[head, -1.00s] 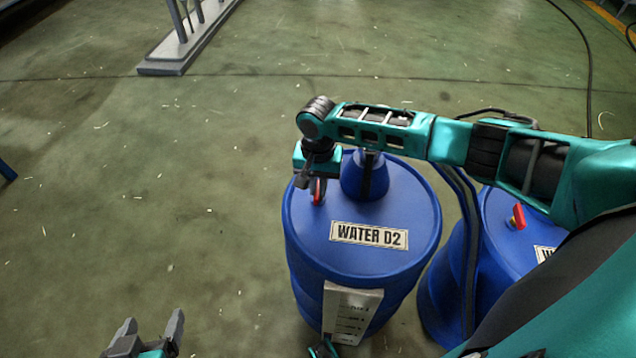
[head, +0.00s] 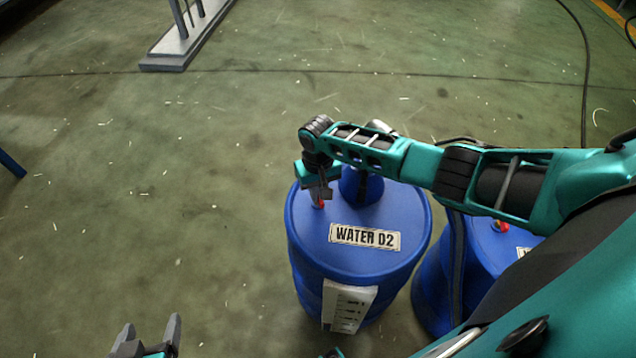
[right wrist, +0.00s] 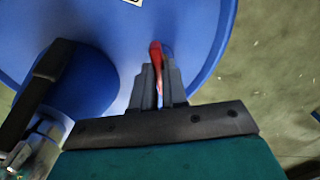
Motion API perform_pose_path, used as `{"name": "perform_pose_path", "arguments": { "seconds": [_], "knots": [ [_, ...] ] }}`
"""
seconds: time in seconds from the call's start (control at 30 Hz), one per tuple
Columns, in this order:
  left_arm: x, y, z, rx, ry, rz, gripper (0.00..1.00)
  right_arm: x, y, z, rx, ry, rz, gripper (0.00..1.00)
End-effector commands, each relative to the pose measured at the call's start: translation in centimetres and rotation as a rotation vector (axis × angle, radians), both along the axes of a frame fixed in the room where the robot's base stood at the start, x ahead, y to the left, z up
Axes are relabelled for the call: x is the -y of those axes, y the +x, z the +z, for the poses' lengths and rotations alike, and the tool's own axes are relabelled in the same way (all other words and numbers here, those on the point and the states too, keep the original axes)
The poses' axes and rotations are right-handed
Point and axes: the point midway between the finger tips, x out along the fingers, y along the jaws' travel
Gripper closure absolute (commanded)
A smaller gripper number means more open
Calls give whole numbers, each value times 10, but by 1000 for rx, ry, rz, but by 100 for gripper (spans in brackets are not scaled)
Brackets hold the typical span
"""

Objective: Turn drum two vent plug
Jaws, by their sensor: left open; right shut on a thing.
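My left gripper (head: 147,335) is open and empty at the bottom left of the head view, over bare floor.
A blue funnel-like fitting (head: 361,186) rises from the drum top beside the plug. A second blue drum (head: 500,255) with a red plug (head: 502,226) stands close at the right, partly behind my arm. A grey stand base (head: 175,52) lies far off.

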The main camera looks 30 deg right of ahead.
Motion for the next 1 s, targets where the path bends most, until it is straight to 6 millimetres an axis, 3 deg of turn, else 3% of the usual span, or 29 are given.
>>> {"name": "perform_pose_path", "arguments": {
  "seconds": [1.0],
  "knots": [
    [-2, -3, 9, -3, 4, 1, 25, 0, 1, 0, 2, 1, 968, 100]
  ]
}}
